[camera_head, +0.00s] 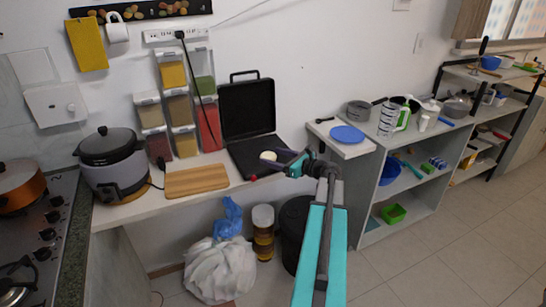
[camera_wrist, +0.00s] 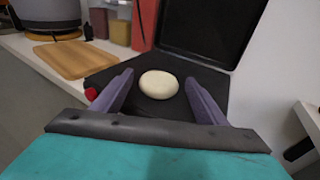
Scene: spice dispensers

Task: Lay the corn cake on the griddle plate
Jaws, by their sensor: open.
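The corn cake (camera_wrist: 158,84) is a pale, round, flat disc between my gripper's fingers in the wrist view, with a gap on each side. It also shows in the head view (camera_head: 268,156). It appears to rest on the black griddle plate (camera_wrist: 138,105), though I cannot see its underside. The griddle (camera_head: 246,151) stands on the counter with its lid raised against the wall. My gripper (camera_wrist: 158,92) is open, its two purple fingers spread on either side of the cake. In the head view my gripper (camera_head: 281,160) reaches over the plate's right side.
A wooden board (camera_head: 197,180) lies left of the griddle, with a rice cooker (camera_head: 112,160) further left. Spice dispensers (camera_head: 180,107) stand behind the board. A blue plate (camera_head: 347,134) sits on the shelf to the right. The griddle's raised lid (camera_wrist: 212,28) bounds the back.

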